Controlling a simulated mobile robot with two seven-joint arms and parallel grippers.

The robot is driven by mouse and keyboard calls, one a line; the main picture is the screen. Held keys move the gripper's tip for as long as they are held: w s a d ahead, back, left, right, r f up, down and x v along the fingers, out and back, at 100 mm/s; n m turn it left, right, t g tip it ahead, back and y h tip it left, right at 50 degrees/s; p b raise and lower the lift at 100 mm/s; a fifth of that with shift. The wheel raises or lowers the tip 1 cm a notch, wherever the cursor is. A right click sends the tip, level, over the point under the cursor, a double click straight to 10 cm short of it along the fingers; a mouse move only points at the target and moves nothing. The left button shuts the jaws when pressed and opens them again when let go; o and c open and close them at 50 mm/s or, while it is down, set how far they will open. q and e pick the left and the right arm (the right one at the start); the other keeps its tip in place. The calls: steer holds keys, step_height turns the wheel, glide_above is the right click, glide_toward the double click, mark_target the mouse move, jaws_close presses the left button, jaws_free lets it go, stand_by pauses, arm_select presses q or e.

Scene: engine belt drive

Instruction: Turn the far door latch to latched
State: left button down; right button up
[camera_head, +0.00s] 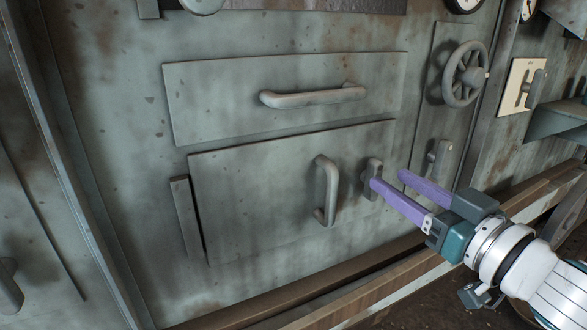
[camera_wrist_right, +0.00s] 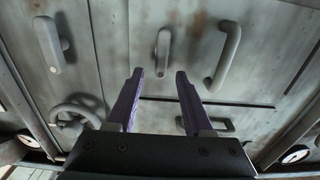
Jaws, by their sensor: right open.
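A door panel (camera_head: 260,205) sits low on the grey wall and looks shut. It carries an upright bar handle (camera_head: 326,190) and, to its right, a small upright latch lever (camera_head: 372,166). The latch also shows in the right wrist view (camera_wrist_right: 163,50), ahead of the gap between the fingers. My right gripper (camera_head: 388,179) is open, with purple fingers pointing at the panel. One fingertip overlaps the lower part of the latch in the head view; I cannot tell whether they touch. The right wrist view shows both fingers (camera_wrist_right: 158,74) apart and nothing between them. My left gripper is not in view.
A similar lever (camera_head: 438,160) sits to the right, below a handwheel (camera_head: 465,75). A drawer front with a horizontal handle (camera_head: 312,96) is above the door. A cream switch plate (camera_head: 520,86) is further right. A wooden ledge (camera_head: 390,280) runs along the bottom.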

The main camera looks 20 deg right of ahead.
mark_target(379, 174)
steer(key=shift+w+a+b, duration=0.2)
steer(key=shift+w+b, duration=0.15)
steer(key=shift+w, duration=1.6)
jaws_close()
